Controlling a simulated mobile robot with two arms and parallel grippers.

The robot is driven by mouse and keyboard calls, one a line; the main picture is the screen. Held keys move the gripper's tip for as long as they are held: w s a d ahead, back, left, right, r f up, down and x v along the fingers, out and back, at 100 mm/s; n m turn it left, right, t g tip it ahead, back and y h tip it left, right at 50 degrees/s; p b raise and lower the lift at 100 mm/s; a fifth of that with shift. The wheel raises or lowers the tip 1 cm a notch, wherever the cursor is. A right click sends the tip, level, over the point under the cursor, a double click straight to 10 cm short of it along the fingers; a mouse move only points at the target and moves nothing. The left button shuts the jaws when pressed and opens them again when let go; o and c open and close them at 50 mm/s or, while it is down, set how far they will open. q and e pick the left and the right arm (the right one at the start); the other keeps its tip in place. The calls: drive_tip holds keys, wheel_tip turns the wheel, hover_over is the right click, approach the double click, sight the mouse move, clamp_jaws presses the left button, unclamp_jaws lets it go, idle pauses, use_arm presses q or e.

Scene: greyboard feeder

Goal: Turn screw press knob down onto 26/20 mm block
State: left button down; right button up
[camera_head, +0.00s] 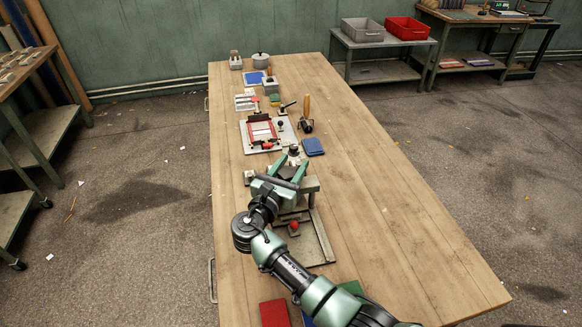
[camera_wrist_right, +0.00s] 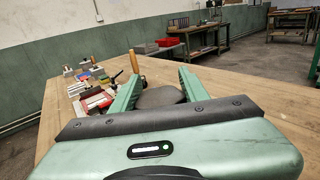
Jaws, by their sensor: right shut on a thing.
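My right gripper (camera_head: 291,165) reaches over a grey press-like frame (camera_head: 312,185) near the middle of the bench. In the right wrist view, its two green fingers (camera_wrist_right: 160,78) stand on either side of a dark grey, round, flat-topped knob (camera_wrist_right: 160,97), and the gripper is shut on it. The grey frame stands at the far end of a grey base plate (camera_head: 322,240). A small red ball (camera_head: 294,225) shows over that base. The space under the knob is hidden by my gripper and arm, so I cannot make out the 26/20 mm block. My left gripper is out of view.
Beyond the gripper are a red-framed fixture (camera_head: 262,131), a blue pad (camera_head: 312,147) and an upright wooden handle (camera_head: 306,105). A red block (camera_head: 274,313) lies near the front. The bench's right side (camera_head: 400,215) is clear.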

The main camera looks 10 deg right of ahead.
idle(0.5)
drive_tip(key=o, duration=1.4)
